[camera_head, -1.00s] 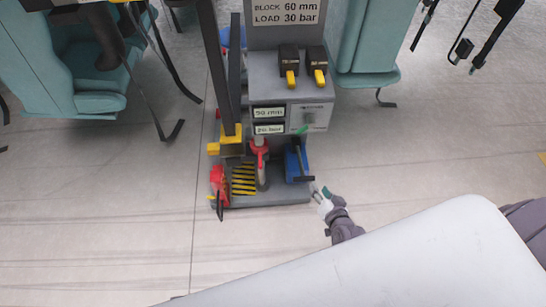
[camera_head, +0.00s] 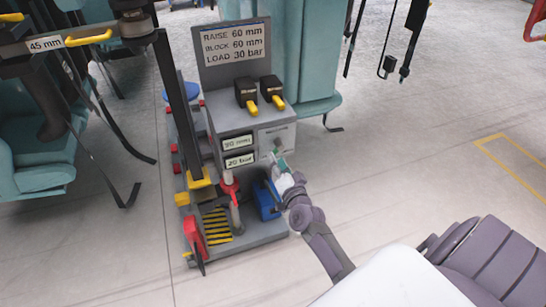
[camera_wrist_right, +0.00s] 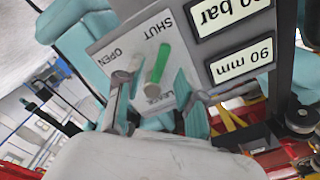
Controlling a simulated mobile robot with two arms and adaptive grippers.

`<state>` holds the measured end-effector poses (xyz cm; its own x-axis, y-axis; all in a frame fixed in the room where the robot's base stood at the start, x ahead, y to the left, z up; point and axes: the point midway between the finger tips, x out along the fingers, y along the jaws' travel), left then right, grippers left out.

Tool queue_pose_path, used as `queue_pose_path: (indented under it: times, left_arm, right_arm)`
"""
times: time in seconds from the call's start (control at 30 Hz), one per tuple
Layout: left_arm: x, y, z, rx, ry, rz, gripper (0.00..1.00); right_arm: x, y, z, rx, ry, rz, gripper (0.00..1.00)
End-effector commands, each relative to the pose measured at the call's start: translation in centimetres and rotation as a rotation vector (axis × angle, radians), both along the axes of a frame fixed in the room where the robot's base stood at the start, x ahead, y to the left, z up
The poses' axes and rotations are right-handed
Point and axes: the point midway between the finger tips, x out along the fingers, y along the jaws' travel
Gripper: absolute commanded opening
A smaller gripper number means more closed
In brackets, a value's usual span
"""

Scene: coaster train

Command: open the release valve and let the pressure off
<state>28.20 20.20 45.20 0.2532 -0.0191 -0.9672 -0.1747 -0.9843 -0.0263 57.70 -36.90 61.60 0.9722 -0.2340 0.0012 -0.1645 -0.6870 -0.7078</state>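The release valve's green lever (camera_wrist_right: 158,63) is on a light panel (camera_wrist_right: 110,38) marked OPEN and SHUT in the right wrist view. The lever is slanted, its lower end between the fingers. My right gripper (camera_wrist_right: 153,105) is open, with one finger on each side of the lever; I cannot tell whether either touches it. In the head view my right gripper (camera_head: 279,166) is at the front of the grey machine (camera_head: 226,112), partly hiding the lever. The machine's readouts show about 90 mm (camera_head: 237,142) and 20 bar (camera_head: 240,160). My left gripper is not in view.
A blue box (camera_head: 265,203) stands low on the machine, just below my right gripper. Two black controls with yellow levers (camera_head: 252,106) are above the panel. Teal seats (camera_head: 306,60) stand behind. The floor to the right (camera_head: 420,170) is clear.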

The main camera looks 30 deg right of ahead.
Motion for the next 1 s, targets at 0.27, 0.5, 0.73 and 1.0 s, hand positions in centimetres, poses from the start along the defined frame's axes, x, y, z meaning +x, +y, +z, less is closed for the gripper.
queue_pose_path:
  times: [0.27,0.5,0.73,1.0]
  left_arm:
    - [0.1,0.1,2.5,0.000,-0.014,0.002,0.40]
    - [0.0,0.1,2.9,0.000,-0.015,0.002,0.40]
    - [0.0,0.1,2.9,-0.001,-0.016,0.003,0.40]
    - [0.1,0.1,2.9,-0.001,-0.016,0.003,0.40]
  right_arm:
    - [3.4,-0.8,-0.1,-0.001,0.001,0.001,0.39]
    - [3.8,-0.9,0.0,-0.001,0.002,0.000,0.39]
    - [3.8,-0.9,0.0,-0.001,0.002,0.000,0.20]
    - [3.8,-0.9,0.0,-0.001,0.002,0.000,0.00]
